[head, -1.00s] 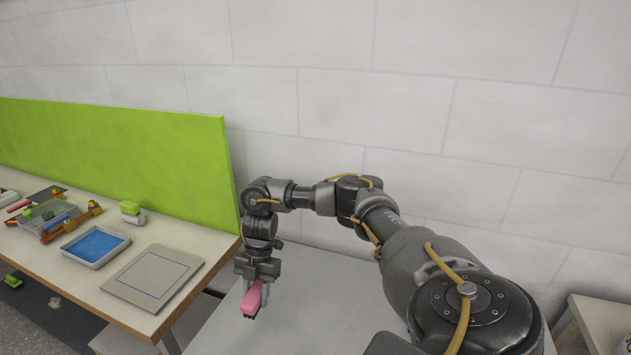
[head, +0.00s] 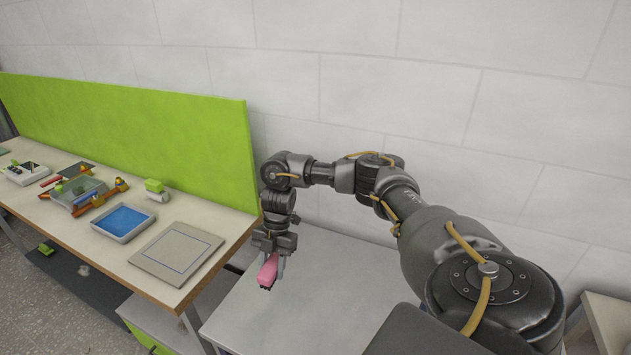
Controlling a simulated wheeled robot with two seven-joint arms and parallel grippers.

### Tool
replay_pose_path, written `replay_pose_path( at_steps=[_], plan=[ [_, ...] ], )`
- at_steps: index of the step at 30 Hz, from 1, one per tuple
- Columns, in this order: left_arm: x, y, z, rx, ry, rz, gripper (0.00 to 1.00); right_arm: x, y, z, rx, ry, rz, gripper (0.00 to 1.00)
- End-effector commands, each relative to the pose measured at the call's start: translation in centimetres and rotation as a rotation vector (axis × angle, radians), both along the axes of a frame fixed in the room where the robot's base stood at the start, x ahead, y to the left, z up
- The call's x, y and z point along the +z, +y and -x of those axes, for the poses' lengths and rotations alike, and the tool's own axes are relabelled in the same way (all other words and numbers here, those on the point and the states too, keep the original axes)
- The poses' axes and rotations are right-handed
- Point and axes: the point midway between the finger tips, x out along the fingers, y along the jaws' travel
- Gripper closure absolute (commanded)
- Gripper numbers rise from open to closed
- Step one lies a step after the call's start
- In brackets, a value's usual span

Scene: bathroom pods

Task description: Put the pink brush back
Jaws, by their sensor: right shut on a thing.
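The pink brush (head: 268,270) is held in my right gripper (head: 272,262), which is shut on it. The brush has a pink body with a dark underside and hangs above the left part of a grey-white surface (head: 315,305). On the bench to the left lie a grey square board with a thin blue outline (head: 177,252) and a white tray with a blue inside (head: 123,221). My left gripper is out of view.
A green panel (head: 150,135) stands along the back of the wooden bench (head: 185,291). A green and white block (head: 156,190), a clear bin (head: 77,190) and orange tools (head: 110,193) lie on the bench. A green item (head: 46,248) lies on the floor.

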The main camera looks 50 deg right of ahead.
Motion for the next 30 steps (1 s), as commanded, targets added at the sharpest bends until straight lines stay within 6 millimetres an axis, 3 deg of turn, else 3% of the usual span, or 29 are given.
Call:
replay_pose_path(
  at_steps=[8,14,23,30],
  plan=[
    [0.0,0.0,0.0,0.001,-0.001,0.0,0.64,1.5,1.6,-0.9,0.167,-0.005,0.003,0.89],
    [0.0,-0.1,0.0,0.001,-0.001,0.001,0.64,4.3,4.4,-2.0,0.52,-0.005,0.007,0.89],
    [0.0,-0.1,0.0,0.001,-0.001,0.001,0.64,10.2,9.7,-2.6,1.36,0.002,0.013,0.89],
    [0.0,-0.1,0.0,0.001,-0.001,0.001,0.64,15.4,13.3,-1.4,2.258,0.008,0.007,0.89]
  ],
)
